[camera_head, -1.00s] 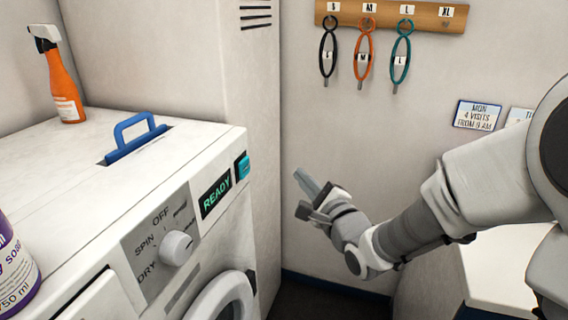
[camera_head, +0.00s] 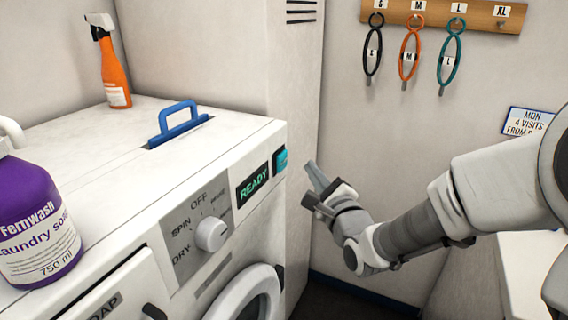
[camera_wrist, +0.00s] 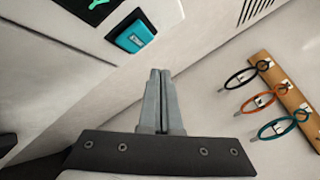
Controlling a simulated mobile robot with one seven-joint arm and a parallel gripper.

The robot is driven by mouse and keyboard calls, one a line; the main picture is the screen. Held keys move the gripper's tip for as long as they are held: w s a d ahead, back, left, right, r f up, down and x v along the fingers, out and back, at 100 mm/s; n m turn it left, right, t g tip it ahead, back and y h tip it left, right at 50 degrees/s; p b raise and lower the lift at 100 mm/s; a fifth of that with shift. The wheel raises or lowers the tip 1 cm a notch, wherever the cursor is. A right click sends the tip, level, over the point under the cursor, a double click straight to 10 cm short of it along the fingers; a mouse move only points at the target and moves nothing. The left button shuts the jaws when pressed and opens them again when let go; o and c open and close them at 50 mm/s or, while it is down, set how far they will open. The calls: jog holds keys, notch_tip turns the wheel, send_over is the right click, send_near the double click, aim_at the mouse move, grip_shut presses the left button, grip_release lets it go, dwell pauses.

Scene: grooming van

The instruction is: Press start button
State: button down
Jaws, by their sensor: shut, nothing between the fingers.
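The start button is a teal square (camera_head: 281,159) at the right end of the washing machine's front panel, beside the display (camera_head: 253,185) that reads READY. In the wrist view the teal button (camera_wrist: 135,36) sits up and left of my fingertips, apart from them. My gripper (camera_head: 311,181) is shut and empty, to the right of the button in the head view. In the wrist view its two fingers (camera_wrist: 160,75) lie together. The washing machine (camera_head: 130,185) has a dial (camera_head: 211,234) pointing up toward its printed labels.
A purple laundry soap bottle (camera_head: 38,215), an orange spray bottle (camera_head: 115,70) and a blue handle (camera_head: 180,122) are on the machine's top. Coloured loops hang from a wooden rail (camera_head: 480,16) on the back wall. A white counter (camera_head: 535,270) stands at the right.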

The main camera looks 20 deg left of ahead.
aim_at(286, 157)
jog(key=shift+w+a+b, duration=0.15)
jog(key=shift+a+b, duration=0.2)
jog(key=shift+a, duration=1.35)
jog(key=shift+a, duration=0.15)
dwell(0.6)
jog(key=shift+a, duration=0.3)
jog(key=shift+a+b, duration=0.45)
jog(key=shift+a, duration=0.1)
dwell(0.9)
jog(key=shift+d, duration=0.95)
jog(key=shift+s+d+p, duration=0.15)
jog(key=shift+d, duration=1.1)
jog(key=shift+s+d+p, duration=0.1)
jog(key=shift+d+p, duration=0.05)
jog(key=shift+d, duration=1.1)
